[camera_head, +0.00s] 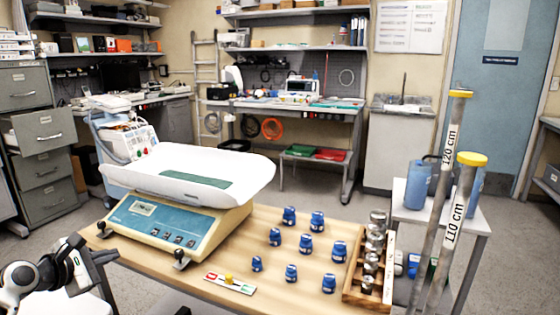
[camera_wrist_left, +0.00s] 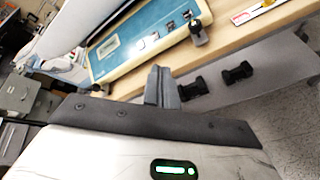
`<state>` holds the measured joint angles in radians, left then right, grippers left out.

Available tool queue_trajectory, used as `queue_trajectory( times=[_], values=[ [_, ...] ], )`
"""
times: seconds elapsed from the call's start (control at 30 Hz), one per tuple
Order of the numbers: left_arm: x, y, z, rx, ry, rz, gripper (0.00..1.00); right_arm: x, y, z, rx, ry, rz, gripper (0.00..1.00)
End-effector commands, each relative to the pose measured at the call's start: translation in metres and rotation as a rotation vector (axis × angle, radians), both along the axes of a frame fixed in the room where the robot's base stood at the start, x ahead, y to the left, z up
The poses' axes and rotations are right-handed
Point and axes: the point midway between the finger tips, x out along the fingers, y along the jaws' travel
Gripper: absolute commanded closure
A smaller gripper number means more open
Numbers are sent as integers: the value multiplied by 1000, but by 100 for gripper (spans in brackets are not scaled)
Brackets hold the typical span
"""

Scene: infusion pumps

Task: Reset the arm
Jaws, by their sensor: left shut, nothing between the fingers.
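My left arm comes in at the lower left of the head view, with the left gripper (camera_head: 78,262) low beside the left front corner of the wooden table (camera_head: 215,293). In the left wrist view the fingers of the left gripper (camera_wrist_left: 162,84) are together with nothing between them. They are apart from the scale and in front of the table edge. The baby scale (camera_head: 160,222), with a white tray (camera_head: 245,172) and blue panel, stands on the table; its panel also shows in the wrist view (camera_wrist_left: 125,48). My right gripper is not seen.
Several blue weights (camera_head: 317,222) stand on the table, beside a wooden rack (camera_head: 352,292) of metal weights. A small red-green gauge (camera_head: 230,284) lies near the front edge. Two poles (camera_head: 460,215) stand at right. Drawers (camera_head: 42,140) stand at left.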

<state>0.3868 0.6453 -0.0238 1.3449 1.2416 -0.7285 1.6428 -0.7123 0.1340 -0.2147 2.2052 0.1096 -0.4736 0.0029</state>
Motion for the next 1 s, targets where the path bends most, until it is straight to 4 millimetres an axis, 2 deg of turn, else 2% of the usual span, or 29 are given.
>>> queue_trajectory(
  times=[0.17,0.37,0.47,0.53,0.63,0.7,0.8,0.9,1.0],
  values=[
    [-17,-28,-35,174,-3,-86,100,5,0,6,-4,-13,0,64],
    [-49,-67,-78,420,-24,-221,100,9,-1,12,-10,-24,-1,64],
    [-73,-93,-103,577,-47,-318,100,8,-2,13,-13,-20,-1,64],
    [-98,-116,-121,713,-78,-406,100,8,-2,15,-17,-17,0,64],
    [-149,-159,-144,964,-156,-571,100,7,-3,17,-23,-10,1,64],
    [-190,-190,-152,1169,-236,-694,100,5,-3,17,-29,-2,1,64],
    [-240,-223,-147,1440,-349,-833,100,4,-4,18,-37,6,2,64],
    [-275,-242,-135,1653,-430,-925,100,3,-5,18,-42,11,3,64],
    [-294,-250,-124,1795,-477,-980,100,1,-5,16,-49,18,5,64]
  ],
)
